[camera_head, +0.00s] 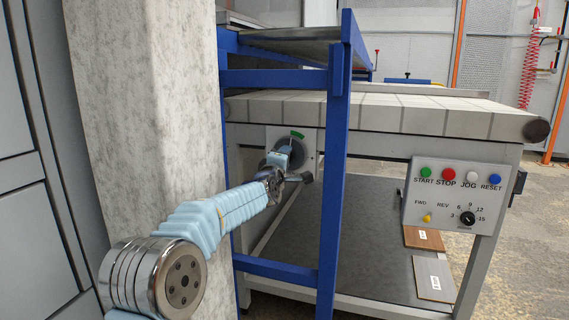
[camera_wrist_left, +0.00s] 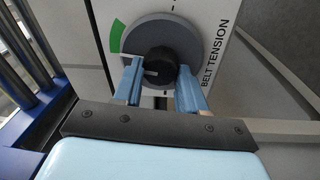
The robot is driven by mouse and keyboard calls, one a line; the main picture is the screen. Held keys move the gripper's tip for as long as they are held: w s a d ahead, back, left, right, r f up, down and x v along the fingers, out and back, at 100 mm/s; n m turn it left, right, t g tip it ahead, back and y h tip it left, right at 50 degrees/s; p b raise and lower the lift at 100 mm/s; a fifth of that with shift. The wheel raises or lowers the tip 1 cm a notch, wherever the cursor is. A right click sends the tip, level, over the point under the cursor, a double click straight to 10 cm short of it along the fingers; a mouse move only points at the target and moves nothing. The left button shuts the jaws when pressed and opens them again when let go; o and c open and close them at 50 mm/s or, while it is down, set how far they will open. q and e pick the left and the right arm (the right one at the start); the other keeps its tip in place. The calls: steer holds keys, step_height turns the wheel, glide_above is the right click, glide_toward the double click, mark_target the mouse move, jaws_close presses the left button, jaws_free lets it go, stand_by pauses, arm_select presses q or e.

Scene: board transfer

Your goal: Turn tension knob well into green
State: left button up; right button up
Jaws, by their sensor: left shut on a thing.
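The black tension knob (camera_wrist_left: 159,66) sits in the middle of a grey dial on a white plate marked BELT TENSION. A green sector (camera_wrist_left: 117,36) lies at the dial's upper left in the left wrist view. A light mark on the knob points left, below the green sector. My left gripper (camera_wrist_left: 158,85) is shut on the knob, one light blue finger on each side. In the head view my left gripper (camera_head: 279,165) reaches the dial plate (camera_head: 305,139) under the conveyor and hides the knob. The green sector (camera_head: 298,134) shows at the dial's top. My right gripper is not in view.
A blue frame post (camera_head: 336,170) stands just right of the dial. A pale stone-like column (camera_head: 145,120) is close on the left. The conveyor belt (camera_head: 400,113) runs above. A control panel (camera_head: 458,195) hangs at right. Two small boards lie on the lower shelf.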

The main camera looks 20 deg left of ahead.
arm_select(q)
steer(key=shift+f+m, duration=0.1)
steer(key=shift+m, duration=1)
steer(key=shift+d+b, duration=0.1)
steer(key=shift+b, duration=0.2)
steer(key=o, duration=1.1)
steer(key=shift+c, duration=0.2)
steer(key=s, duration=1.3)
steer(key=shift+s+f+b, duration=0.4)
steer(key=shift+f, duration=0.05)
